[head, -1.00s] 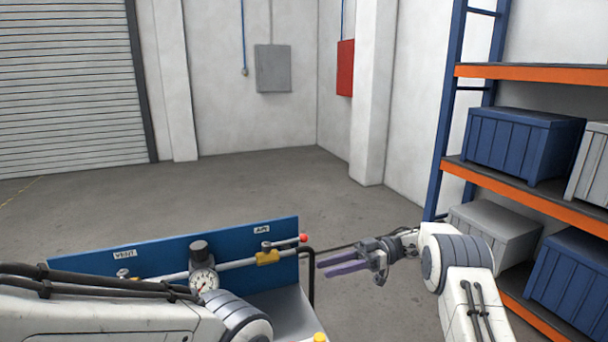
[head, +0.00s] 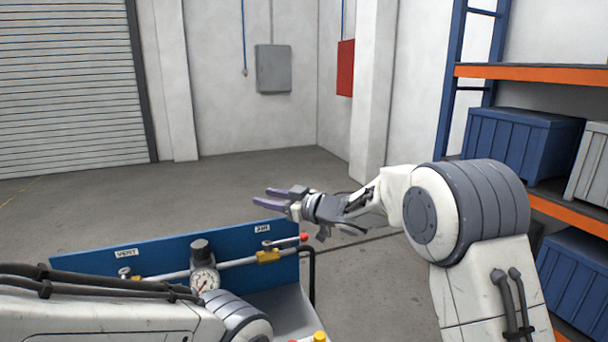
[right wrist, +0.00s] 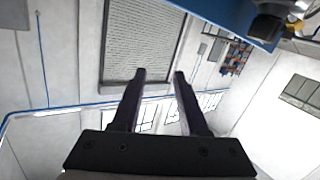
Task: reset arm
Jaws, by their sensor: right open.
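My right gripper (head: 272,199) is open and empty, raised above the right end of the blue valve panel (head: 190,243) and pointing left in the head view. In the right wrist view its two dark fingers (right wrist: 159,80) stand apart with nothing between them. My left arm crosses the lower left of the head view, in front of the panel; its gripper is out of view. The panel carries a pipe with a gauge (head: 204,279) and a yellow valve body (head: 268,256) under the AIR label. A red-tipped lever (head: 304,237) points right there.
A shelf rack (head: 530,72) with blue and grey crates (head: 522,145) stands at the right, behind my right arm. A black hose (head: 312,275) bends at the panel's right end. The floor (head: 180,196) behind the panel is clear.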

